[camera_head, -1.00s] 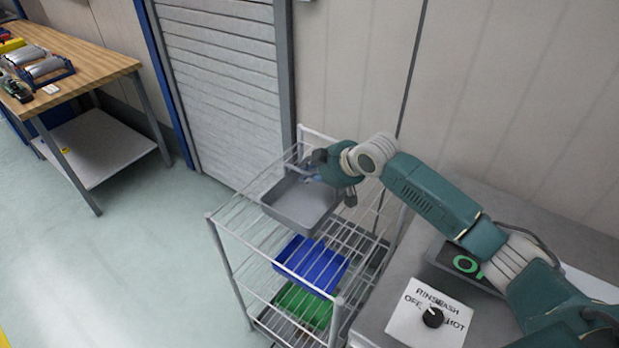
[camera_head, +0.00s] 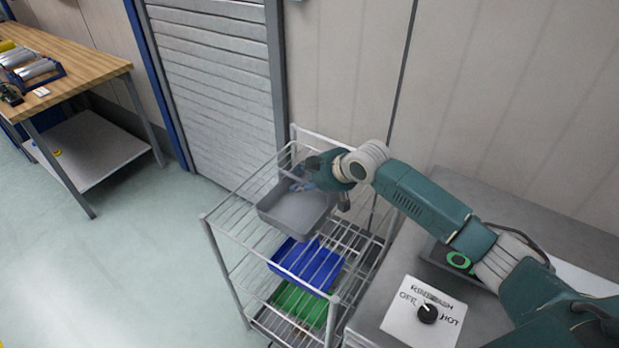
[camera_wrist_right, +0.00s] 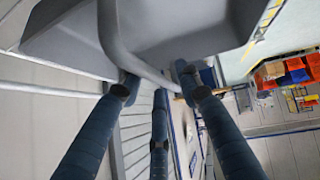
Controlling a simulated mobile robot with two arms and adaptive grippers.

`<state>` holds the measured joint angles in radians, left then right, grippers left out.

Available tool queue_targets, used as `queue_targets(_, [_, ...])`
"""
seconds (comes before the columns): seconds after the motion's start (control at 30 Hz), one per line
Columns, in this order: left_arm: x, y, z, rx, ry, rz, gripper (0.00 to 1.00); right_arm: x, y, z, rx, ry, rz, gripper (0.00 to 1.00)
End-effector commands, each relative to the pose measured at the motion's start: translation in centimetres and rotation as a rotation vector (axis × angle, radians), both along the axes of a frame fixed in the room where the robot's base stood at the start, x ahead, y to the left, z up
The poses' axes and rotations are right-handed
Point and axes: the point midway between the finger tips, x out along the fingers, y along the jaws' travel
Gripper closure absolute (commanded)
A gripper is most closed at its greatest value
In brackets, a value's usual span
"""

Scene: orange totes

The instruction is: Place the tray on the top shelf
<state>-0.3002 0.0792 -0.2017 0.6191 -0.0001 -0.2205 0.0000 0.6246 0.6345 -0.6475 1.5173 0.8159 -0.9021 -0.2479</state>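The grey tray (camera_head: 298,212) is at the top shelf (camera_head: 240,200) of the wire rack, roughly level, with its far edge at my right gripper (camera_head: 318,178). I cannot tell whether its underside touches the shelf wires. In the right wrist view, the tray (camera_wrist_right: 190,25) fills the top, and the fingers of my right gripper (camera_wrist_right: 155,88) meet its rim, appearing shut on it. The exact contact is partly hidden. My left gripper is not in view.
A blue tray (camera_head: 306,266) and a green tray (camera_head: 298,303) lie on the lower shelves. A wooden workbench (camera_head: 85,80) is at the left. Floor between bench and rack is clear.

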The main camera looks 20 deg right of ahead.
Motion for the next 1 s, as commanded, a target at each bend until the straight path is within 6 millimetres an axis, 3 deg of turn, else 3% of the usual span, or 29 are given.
queue_targets(0.6, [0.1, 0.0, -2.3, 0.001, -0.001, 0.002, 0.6, -7.0, -3.5, 7.3, -0.002, -0.002, 0.0, 0.67])
queue_targets(1.0, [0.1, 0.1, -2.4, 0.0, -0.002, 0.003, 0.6, -7.8, -3.8, 8.2, 0.001, 0.002, 0.0, 0.67])
